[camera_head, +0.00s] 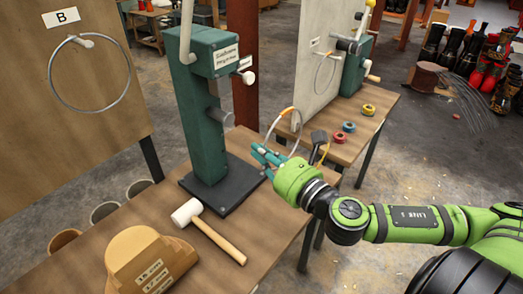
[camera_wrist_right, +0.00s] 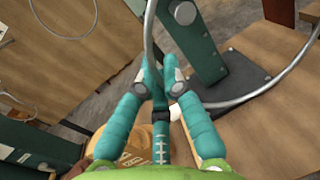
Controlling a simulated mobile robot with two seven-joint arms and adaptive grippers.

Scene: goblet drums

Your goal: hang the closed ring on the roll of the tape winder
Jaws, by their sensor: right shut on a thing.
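My right gripper (camera_head: 262,160), with teal fingers, is shut on a thin grey ring (camera_head: 277,119) beside the near green stand. The right wrist view shows the ring (camera_wrist_right: 285,76) passing between the fingertips (camera_wrist_right: 160,75) and curving right; I cannot see its whole loop. Another grey ring (camera_head: 57,91) hangs on a peg on the board marked B. A similar green machine (camera_head: 354,70) stands on the rear table. I cannot tell which is the tape winder. My left gripper is not in view.
A white-headed mallet (camera_head: 208,228) and a wooden block (camera_head: 150,262) lie on the near table (camera_head: 90,262). Small tape rolls (camera_head: 349,127) lie on the rear table, beside a pale upright board (camera_head: 308,60). Goblet drums (camera_head: 450,48) stand at the back right.

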